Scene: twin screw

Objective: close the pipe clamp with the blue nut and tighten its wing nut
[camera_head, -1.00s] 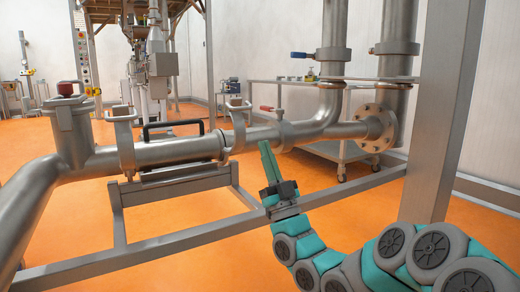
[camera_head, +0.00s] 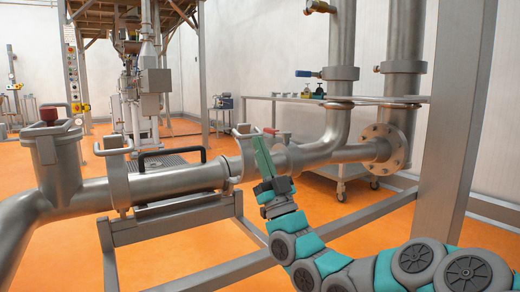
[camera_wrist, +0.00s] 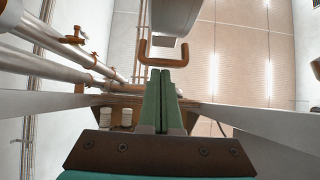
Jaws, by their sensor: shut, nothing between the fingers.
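My gripper (camera_head: 260,148) is shut and empty, its teal fingers pointing up in front of the pipe between the middle and right clamps. In the wrist view the closed fingers (camera_wrist: 160,85) point away from the camera. The left pipe clamp (camera_head: 117,176) stands around the pipe with a raised top part. The middle clamp (camera_head: 244,155) also has a raised top part and is close behind and left of the fingers. The right clamp (camera_head: 287,155) is just right of the fingers, near a red handle (camera_head: 275,132). I cannot make out a blue nut on any clamp.
A metal frame (camera_head: 170,222) supports the pipe below. A thick post (camera_head: 455,120) rises at the right.

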